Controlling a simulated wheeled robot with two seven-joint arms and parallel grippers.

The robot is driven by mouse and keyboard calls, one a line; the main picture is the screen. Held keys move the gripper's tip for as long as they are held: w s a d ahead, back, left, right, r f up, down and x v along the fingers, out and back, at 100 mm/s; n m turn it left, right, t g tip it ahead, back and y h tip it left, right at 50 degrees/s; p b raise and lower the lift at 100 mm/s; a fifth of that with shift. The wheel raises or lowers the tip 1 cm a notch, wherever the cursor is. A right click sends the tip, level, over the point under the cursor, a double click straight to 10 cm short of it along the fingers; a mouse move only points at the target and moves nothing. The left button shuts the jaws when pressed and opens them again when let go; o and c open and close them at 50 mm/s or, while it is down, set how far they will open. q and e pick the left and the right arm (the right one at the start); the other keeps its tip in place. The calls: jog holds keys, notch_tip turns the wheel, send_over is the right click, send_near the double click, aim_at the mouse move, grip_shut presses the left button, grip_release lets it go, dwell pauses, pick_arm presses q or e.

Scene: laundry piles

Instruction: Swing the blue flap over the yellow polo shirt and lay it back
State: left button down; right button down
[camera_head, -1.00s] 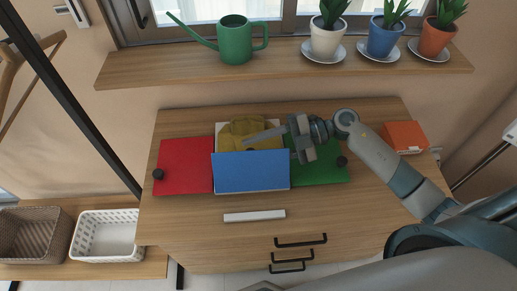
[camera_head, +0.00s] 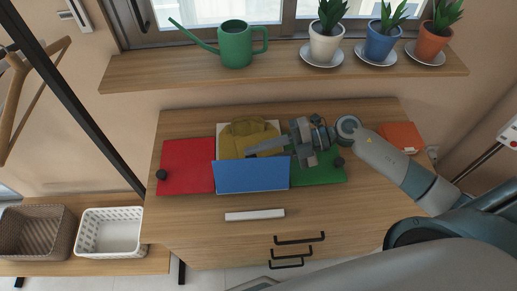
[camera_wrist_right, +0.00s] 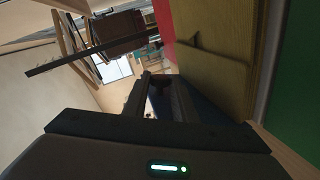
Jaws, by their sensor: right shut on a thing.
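The folded yellow polo shirt (camera_head: 247,132) lies on the white middle panel of a folding board on the dresser top. The blue flap (camera_head: 251,177) is at the front of the board, tilted up, and hides the shirt's near part in the head view. My right gripper (camera_head: 250,153) reaches in from the right, low over the shirt, with its fingertips at the flap's upper edge. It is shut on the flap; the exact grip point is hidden. In the right wrist view the fingers (camera_wrist_right: 160,85) show beside the yellow shirt (camera_wrist_right: 215,65). My left gripper is out of view.
A red flap (camera_head: 187,166) lies flat at left and a green flap (camera_head: 318,170) at right, under my right forearm. A white bar (camera_head: 254,215) lies in front. An orange box (camera_head: 402,137) stands at right. Above is a shelf (camera_head: 285,67) with a watering can and pots.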

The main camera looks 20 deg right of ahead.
jog(key=shift+s+a+r, duration=0.1)
jog(key=shift+s, duration=0.05)
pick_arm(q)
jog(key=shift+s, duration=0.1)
pick_arm(e)
jog(key=c, duration=1.5)
grip_release()
jog(key=shift+o, duration=0.2)
jog(key=shift+d, duration=0.2)
jog(key=shift+s+d, duration=0.1)
jog(key=shift+d, duration=0.15)
jog(key=shift+d+b, duration=0.35)
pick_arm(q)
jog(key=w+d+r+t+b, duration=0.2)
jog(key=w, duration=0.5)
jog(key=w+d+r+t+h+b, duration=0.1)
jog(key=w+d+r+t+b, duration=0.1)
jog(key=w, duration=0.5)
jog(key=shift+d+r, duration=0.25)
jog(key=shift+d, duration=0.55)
pick_arm(e)
jog(key=v, duration=1.6)
jog(key=shift+r, duration=0.1)
